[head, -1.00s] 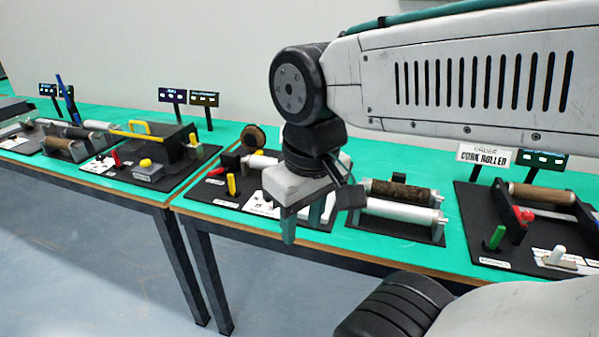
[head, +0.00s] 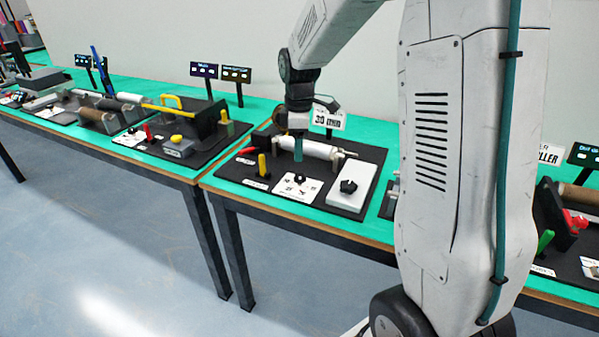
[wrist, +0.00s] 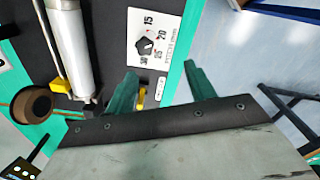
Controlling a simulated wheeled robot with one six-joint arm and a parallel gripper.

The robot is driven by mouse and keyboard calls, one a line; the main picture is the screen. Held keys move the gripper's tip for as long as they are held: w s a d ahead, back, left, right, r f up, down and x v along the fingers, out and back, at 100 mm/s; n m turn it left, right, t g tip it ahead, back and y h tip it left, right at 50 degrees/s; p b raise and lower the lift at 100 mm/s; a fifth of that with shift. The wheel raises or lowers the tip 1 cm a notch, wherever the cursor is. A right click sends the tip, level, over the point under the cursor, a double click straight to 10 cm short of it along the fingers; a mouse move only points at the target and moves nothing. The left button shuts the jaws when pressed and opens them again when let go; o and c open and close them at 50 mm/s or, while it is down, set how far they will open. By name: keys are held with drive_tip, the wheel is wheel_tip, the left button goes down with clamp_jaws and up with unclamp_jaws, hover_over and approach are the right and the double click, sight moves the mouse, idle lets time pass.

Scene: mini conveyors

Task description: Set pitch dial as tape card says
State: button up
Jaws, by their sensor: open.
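The pitch dial (head: 299,178) is a dark knob on a white plate, on a black station board. In the wrist view the dial (wrist: 145,46) has numbers 15, 20, 25 and 30 around it and PITCH mm lettering. A small red mark shows near the knob, but its setting is too small to be sure of. The tape card (head: 328,118) stands behind the station and reads 30 mm; its smaller line is unreadable. My gripper (head: 298,150) is open and points down, above and behind the dial. In the wrist view its green fingers (wrist: 160,72) are apart, empty, and clear of the dial.
A white roller (head: 310,147) lies behind the dial. A yellow peg (head: 262,165) stands to its left and a white box with a black knob (head: 348,188) to its right. Another station with a yellow handle (head: 171,101) is farther left. The table's front edge is near the dial.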

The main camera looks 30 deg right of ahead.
sight(300, 176)
drive_tip(key=shift+n, duration=0.6)
drive_tip(key=w+f, duration=0.1)
drive_tip(key=d+f, duration=0.1)
drive_tip(key=w+d+f, duration=0.1)
drive_tip(key=shift+w+f, duration=0.35)
drive_tip(key=shift+f, duration=0.05)
wheel_tip(300, 176, down, 8)
drive_tip(key=shift+r, duration=0.25)
drive_tip(key=c, duration=1)
